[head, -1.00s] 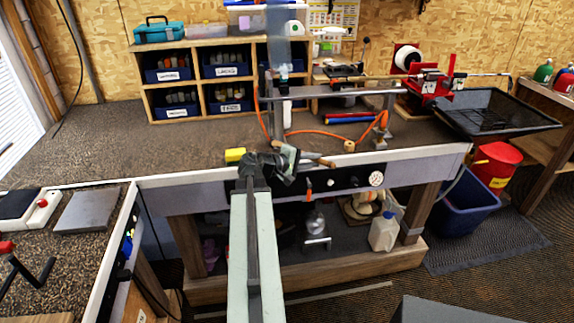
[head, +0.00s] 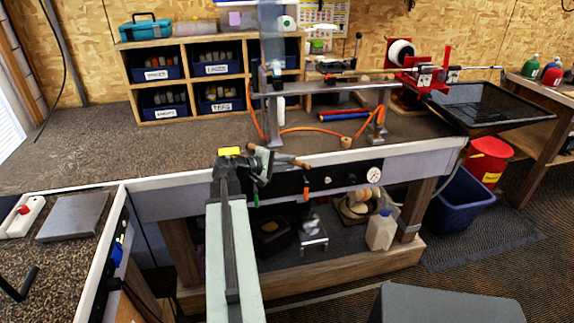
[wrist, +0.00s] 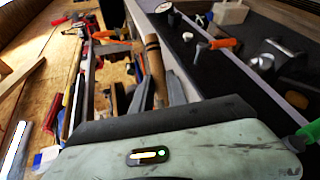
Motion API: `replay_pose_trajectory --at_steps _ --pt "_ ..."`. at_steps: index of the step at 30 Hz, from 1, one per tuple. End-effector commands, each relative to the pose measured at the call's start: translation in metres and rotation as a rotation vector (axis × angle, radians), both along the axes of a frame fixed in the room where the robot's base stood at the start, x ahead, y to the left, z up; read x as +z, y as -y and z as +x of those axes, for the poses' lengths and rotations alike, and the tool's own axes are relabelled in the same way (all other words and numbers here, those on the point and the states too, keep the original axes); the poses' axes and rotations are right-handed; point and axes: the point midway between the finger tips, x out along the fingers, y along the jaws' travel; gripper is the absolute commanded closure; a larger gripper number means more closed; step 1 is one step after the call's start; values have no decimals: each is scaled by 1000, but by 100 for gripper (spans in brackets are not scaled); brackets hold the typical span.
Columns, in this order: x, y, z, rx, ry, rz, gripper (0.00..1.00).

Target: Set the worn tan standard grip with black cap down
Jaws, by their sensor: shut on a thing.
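The worn tan grip (wrist: 155,65) is held between the fingers of my gripper (wrist: 158,95) in the wrist view, sticking out beyond the fingertips. In the head view my gripper (head: 268,160) is over the front edge of the long workbench, and the tan grip (head: 293,162) pokes out to its right. My gripper is shut on the grip. I cannot make out the black cap, and part of the grip is hidden between the fingers.
The workbench (head: 70,150) is bare on the left. A yellow block (head: 229,150) lies near my gripper. Behind stand a cubby shelf (head: 190,80) with bins and a metal stand (head: 325,90) with an orange hose. A black tray (head: 480,105) is at right.

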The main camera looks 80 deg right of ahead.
Motion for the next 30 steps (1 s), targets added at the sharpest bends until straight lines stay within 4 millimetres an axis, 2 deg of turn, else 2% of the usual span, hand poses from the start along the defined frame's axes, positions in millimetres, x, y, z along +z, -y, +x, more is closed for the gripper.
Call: replay_pose_trajectory --at_steps 3,4,6,14,17,30 --pt "-5 0 -1 -1 0 0 100" --pt "-3 0 -1 -1 0 0 73" --pt "-3 0 -1 -1 0 0 59" --pt "-2 0 -1 -2 -1 0 59" --pt "4 0 -1 -2 -1 0 59" --pt "33 -71 61 0 -1 1 59"
